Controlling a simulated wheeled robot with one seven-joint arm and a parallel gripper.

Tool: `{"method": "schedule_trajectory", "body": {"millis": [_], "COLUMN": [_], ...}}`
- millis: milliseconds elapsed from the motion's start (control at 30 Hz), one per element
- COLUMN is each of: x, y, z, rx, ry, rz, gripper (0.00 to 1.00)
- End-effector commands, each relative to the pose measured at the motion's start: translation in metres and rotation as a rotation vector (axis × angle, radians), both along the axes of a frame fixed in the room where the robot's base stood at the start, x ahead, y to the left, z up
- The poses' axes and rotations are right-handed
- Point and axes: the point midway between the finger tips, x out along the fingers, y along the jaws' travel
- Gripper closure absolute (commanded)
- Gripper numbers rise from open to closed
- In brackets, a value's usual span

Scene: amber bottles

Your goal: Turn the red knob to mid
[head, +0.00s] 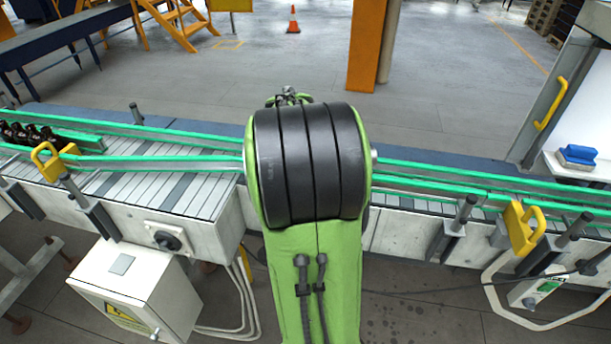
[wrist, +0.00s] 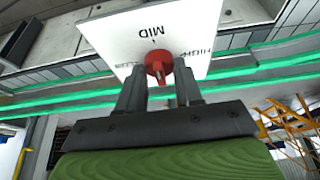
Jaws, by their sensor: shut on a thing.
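The red knob (wrist: 158,60) sits on a white plate (wrist: 115,38) in the wrist view. The plate has a MID label with a short tick between it and the knob, a HIGH label to the right and a blurred label to the left. My gripper (wrist: 160,82) is shut on the knob, with one dark finger on each side of it. The knob's exact pointing direction is hard to make out between the fingers. In the head view my green and black arm hides the knob, the plate and the gripper.
A conveyor with green rails (head: 480,188) runs across the head view, with amber bottles (head: 30,133) at the far left. Yellow clamps (head: 523,228) stand along its edge. A black rotary switch (head: 166,241) and a white box (head: 135,290) are at lower left.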

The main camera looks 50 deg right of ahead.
Motion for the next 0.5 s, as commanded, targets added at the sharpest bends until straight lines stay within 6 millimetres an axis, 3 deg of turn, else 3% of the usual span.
{"method": "schedule_trajectory", "body": {"millis": [267,300,433,500], "x": [-0.0006,-0.0006,-0.0004,-0.0003], "y": [0.0008,0.0008,0.0006,0.0005], "z": [-0.0013,-0.0013,-0.0009,-0.0008], "rx": [0.004,0.004,0.003,0.002], "ry": [0.004,0.003,0.003,0.002], "rz": [0.000,0.001,0.001,0.001], "gripper": [0.96,0.62,0.42,0.42]}}
